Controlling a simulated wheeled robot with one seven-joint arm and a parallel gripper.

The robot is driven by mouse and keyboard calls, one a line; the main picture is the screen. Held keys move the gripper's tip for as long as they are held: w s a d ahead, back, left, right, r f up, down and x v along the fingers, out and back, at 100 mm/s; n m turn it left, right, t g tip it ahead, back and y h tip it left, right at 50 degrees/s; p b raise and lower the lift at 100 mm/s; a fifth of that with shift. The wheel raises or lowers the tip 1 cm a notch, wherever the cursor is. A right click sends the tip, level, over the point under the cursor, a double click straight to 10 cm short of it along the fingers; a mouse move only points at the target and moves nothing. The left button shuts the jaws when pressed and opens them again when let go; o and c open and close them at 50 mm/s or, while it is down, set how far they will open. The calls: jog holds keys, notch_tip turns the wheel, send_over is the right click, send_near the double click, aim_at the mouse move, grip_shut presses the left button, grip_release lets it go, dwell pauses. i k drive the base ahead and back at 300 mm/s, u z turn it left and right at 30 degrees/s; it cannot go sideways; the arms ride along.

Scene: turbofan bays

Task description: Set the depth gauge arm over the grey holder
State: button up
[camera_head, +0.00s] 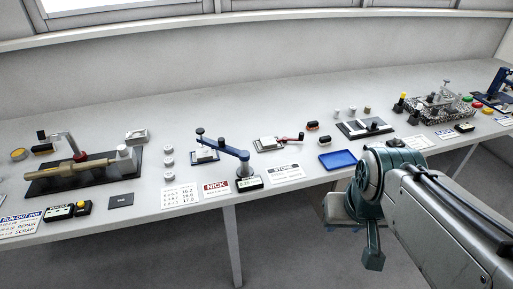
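The blue depth gauge arm (232,151) stands on the bench left of the picture's middle. Its post (245,168) is at the right, behind a small display box (249,182). The arm reaches left and back from the post, and its dark-knobbed end (200,131) shows just above the grey holder (204,155). I cannot tell whether that end is directly over the holder or behind it. The holder is a light grey block on a dark blue-edged plate. My arm is at the lower right, well away from the gauge. My gripper's fingers cannot be made out.
A NICK card (216,187) and STONE card (286,172) lie along the front edge. Several small grey cylinders stand left of the holder. A red-handled tool (290,139) and blue tray (338,160) are to the right. A fixture with a brass-coloured shaft (75,171) is far left.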

aim_at(245, 155)
jog(key=u, duration=0.5)
jog(key=i, duration=0.35)
jog(key=u, duration=0.9)
jog(key=i, duration=0.6)
jog(key=u, duration=0.3)
